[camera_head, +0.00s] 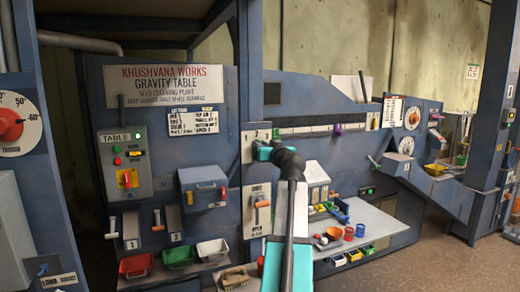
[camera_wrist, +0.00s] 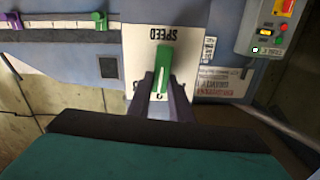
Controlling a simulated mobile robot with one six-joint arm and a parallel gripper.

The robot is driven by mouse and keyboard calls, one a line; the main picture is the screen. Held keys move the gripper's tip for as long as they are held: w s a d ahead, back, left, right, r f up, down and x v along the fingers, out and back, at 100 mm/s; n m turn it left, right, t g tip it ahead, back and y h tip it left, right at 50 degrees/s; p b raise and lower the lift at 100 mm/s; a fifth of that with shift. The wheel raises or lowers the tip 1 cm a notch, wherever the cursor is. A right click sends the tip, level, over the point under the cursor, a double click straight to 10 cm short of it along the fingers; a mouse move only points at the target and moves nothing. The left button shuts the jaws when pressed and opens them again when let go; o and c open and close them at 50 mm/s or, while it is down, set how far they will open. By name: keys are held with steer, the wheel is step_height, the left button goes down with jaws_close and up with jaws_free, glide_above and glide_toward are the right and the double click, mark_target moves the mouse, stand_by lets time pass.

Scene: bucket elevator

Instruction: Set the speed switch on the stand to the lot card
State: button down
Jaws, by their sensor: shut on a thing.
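The speed switch is a green handle with a white line (camera_wrist: 163,62) on a white plate marked SPEED (camera_wrist: 138,38), which appears upside down in the wrist view. The handle stands nearly upright in that view, with a slight lean. My gripper (camera_wrist: 161,88) has its dark fingers on both sides of the handle and is shut on it. The plate's numerals are mostly hidden by the fingers. In the head view my gripper (camera_head: 262,151) is at the plate (camera_head: 248,140) on the stand's post. A white card with lines of text (camera_head: 193,122) hangs on the panel to the left; its text is too small to read surely.
A grey TABLE control box (camera_head: 124,165) and a blue box (camera_head: 203,188) are at left. An orange-handled lever (camera_head: 261,203) is just below the switch. Red, green and white bins (camera_head: 178,257) sit lower left. A grey worktop (camera_head: 375,219) with cups is at right.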

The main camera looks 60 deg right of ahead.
steer(key=shift+s+d+m+b, duration=0.15)
steer(key=shift+m+b, duration=0.25)
steer(key=shift+m, duration=0.9)
steer(key=shift+d+m+b, duration=0.2)
steer(key=shift+m+b, duration=0.2)
steer(key=shift+m, duration=0.9)
steer(key=shift+s+d+m+b, duration=0.15)
steer(key=shift+m+b, duration=0.25)
steer(key=shift+m, duration=0.9)
steer(key=shift+w, duration=0.1)
steer(key=c, duration=2)
jaws_free()
steer(key=shift+c, duration=0.2)
steer(key=o, duration=0.5)
steer(key=shift+w+f, duration=0.15)
steer(key=shift+f, duration=0.05)
steer(key=shift+c, duration=0.2)
steer(key=shift+s+f, duration=0.1)
steer(key=shift+s, duration=0.1)
